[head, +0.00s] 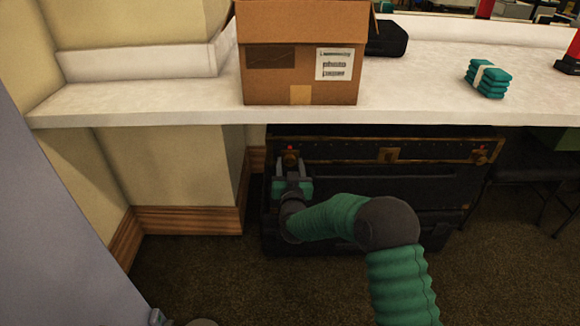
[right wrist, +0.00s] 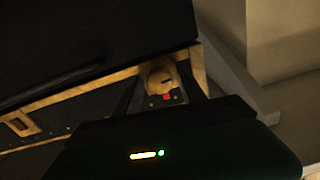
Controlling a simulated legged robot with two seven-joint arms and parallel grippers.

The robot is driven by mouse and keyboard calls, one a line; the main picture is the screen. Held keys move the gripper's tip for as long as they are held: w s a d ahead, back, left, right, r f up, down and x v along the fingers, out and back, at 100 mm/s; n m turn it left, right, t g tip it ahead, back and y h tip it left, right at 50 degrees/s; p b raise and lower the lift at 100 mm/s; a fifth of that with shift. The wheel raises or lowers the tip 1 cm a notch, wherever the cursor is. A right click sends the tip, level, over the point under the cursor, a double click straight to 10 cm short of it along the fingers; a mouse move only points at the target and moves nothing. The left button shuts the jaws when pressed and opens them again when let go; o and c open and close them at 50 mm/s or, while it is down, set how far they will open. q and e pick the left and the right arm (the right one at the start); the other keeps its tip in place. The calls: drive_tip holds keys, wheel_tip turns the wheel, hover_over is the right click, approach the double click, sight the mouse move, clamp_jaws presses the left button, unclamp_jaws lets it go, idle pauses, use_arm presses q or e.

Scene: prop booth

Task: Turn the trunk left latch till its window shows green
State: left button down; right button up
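The trunk (head: 390,177) is black with brass trim and stands under the table. Its left latch (head: 290,158) is a round brass knob with a small red light or window above it in the head view. In the right wrist view the latch knob (right wrist: 159,79) has a dark slot, and its window (right wrist: 166,97) shows red. My right gripper (head: 291,168) is in front of the left latch. It is open, with one finger on each side of the knob; I cannot tell whether they touch it.
The trunk's right latch (head: 480,156) also shows red. The white table (head: 170,105) overhangs the trunk and bears a cardboard box (head: 300,75) and a teal bundle (head: 488,79). A wall corner is left of the trunk, and a grey panel (head: 50,220) fills the left edge.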

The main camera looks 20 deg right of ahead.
clamp_jaws()
